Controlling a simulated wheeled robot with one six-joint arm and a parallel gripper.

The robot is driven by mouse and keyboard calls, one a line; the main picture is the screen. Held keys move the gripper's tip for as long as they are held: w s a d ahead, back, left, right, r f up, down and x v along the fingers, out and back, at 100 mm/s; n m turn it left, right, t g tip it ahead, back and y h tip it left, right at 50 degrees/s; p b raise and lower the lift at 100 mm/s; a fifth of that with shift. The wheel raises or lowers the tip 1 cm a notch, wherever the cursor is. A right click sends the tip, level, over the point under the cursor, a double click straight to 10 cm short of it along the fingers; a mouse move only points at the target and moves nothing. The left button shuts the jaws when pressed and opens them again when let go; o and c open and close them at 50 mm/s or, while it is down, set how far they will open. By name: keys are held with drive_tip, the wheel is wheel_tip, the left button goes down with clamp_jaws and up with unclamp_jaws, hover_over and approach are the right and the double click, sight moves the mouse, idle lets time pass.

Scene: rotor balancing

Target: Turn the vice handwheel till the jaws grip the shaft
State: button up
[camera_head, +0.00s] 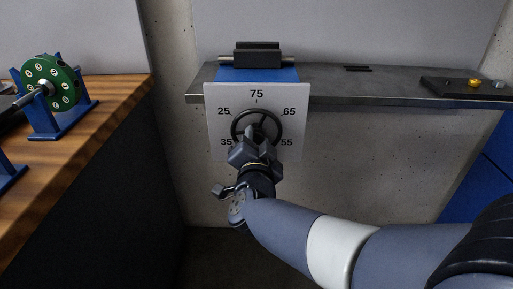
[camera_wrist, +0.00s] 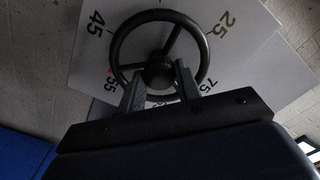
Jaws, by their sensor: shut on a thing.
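The black vice handwheel (camera_head: 275,118) sits in front of a light dial plate (camera_head: 217,97) numbered 25 to 75. My gripper (camera_head: 257,140) reaches up to the wheel from below and is shut on it. In the wrist view the wheel (camera_wrist: 203,45) shows a round hub and spokes, with my fingers (camera_wrist: 160,92) on either side just below the hub. A small red mark shows near 55. The vice (camera_head: 257,75) has a blue body and dark jaws (camera_head: 257,50) above the plate.
A grey shelf (camera_head: 350,85) runs along the wall behind the vice. A dark tray (camera_head: 440,86) with small brass and grey parts lies at its right. A wooden bench (camera_head: 110,100) at left bears a green rotor (camera_head: 62,72) on a blue stand (camera_head: 75,122).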

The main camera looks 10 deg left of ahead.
drive_tip(key=m+b, duration=0.3)
drive_tip(key=m, duration=0.2)
drive_tip(key=shift+f, duration=0.1)
drive_tip(key=shift+m, duration=0.4)
drive_tip(key=o, duration=1)
drive_tip(key=shift+p+v, duration=1.5)
drive_tip(key=shift+v, duration=3.9)
